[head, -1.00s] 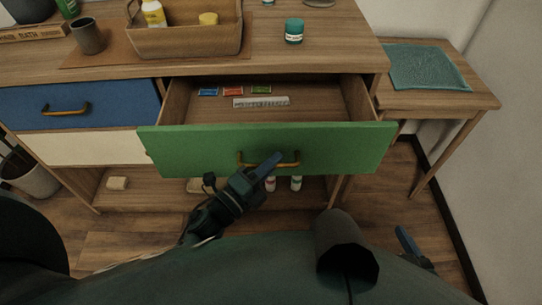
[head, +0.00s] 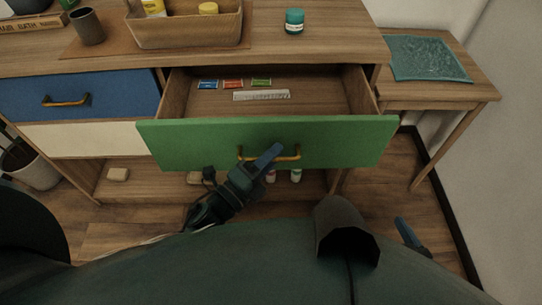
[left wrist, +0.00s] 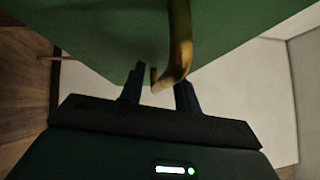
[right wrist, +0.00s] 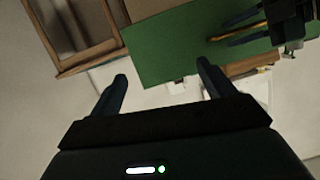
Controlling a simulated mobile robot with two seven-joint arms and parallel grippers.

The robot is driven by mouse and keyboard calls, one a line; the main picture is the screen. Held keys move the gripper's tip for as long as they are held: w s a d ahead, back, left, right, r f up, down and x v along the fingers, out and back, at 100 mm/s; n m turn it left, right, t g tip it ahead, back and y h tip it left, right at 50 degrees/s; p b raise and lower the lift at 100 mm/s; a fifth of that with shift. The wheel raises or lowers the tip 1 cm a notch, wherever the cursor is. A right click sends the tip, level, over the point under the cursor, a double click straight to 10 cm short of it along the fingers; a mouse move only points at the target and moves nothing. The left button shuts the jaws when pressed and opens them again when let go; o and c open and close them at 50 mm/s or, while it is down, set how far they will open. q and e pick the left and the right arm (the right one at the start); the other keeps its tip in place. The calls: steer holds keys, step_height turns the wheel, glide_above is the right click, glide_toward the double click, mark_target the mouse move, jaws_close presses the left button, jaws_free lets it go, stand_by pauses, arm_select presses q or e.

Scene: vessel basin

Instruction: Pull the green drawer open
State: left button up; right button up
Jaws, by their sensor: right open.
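The green drawer (head: 330,140) stands well out from the cabinet, with its inside showing in the head view. Its brass bow handle (head: 290,157) is on the front, and it also shows in the left wrist view (left wrist: 180,35). My left gripper (head: 266,160) is at the handle. In the left wrist view its fingers (left wrist: 160,82) stand partly apart with the handle bar between them. My right gripper (right wrist: 162,72) is open and empty, apart from the drawer. In the head view only a finger of it (head: 407,233) shows at the lower right.
Small coloured packets (head: 233,84) and a ruler-like strip (head: 262,95) lie in the drawer. A blue drawer (head: 120,97) is shut on the left. A basket (head: 185,33) and a teal jar (head: 294,21) stand on top. A side table (head: 440,92) stands right.

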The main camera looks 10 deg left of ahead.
arm_select(q)
steer(key=v, duration=1.3)
steer(key=shift+b, duration=0.4)
arm_select(e)
steer(key=shift+d+r, duration=0.2)
arm_select(q)
steer(key=shift+f, duration=0.1)
arm_select(e)
steer(key=shift+s+f, duration=0.1)
